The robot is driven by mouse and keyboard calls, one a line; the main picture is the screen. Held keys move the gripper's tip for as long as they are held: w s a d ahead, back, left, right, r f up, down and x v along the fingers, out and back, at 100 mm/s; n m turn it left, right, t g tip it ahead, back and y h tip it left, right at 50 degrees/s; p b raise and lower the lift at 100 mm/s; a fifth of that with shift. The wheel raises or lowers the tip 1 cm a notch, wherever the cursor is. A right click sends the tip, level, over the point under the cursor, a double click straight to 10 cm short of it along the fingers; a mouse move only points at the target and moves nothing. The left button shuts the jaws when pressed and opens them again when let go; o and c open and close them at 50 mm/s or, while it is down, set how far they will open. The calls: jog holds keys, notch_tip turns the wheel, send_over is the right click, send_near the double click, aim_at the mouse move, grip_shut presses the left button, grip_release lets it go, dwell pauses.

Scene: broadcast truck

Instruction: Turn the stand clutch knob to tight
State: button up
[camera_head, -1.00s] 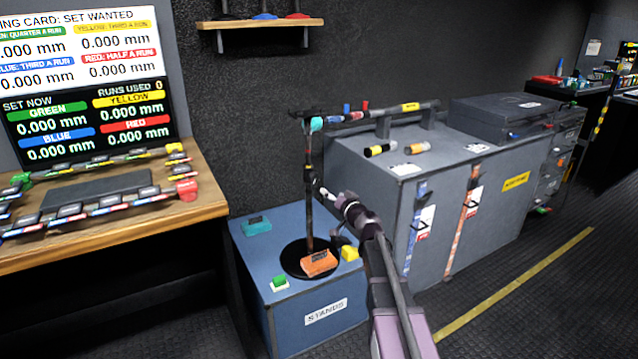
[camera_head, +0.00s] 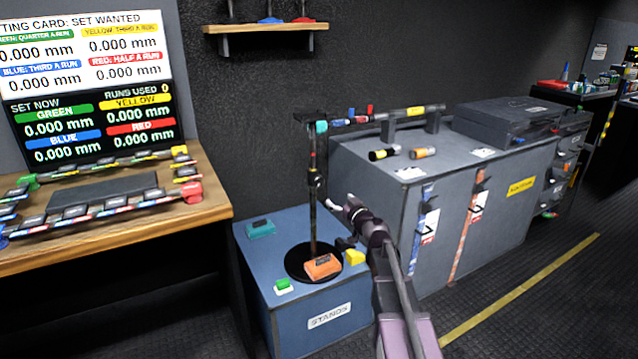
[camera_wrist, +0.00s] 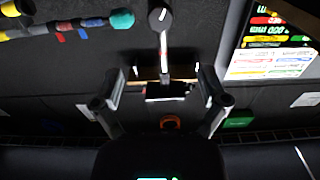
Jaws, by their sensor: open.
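The stand (camera_head: 312,215) rises upright from a round black base (camera_head: 297,272) on the blue case marked STANDS. Its dark clutch knob (camera_head: 315,180) sits about midway up the pole. In the wrist view the round knob (camera_wrist: 160,18), with a white mark, is near the top edge, with the stand's rod (camera_wrist: 164,50) running down from it. My gripper (camera_head: 333,223) is open and empty, just right of the pole and lower than the knob. In the wrist view its fingers (camera_wrist: 166,80) are spread on either side of the rod's line. Contact cannot be told.
An orange block (camera_head: 322,266) and a yellow block (camera_head: 355,258) lie by the base, with green (camera_head: 283,286) and teal (camera_head: 260,229) ones nearby. A boom (camera_head: 390,115) extends right from the pole's top, over the grey cabinet (camera_head: 375,190). A wooden desk (camera_head: 190,215) stands left.

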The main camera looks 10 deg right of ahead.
aim_at(320, 182)
jog(key=x, duration=1.3)
jog(key=shift+w+a, duration=0.15)
jog(key=shift+w, duration=0.15)
jog(key=c, duration=1.1)
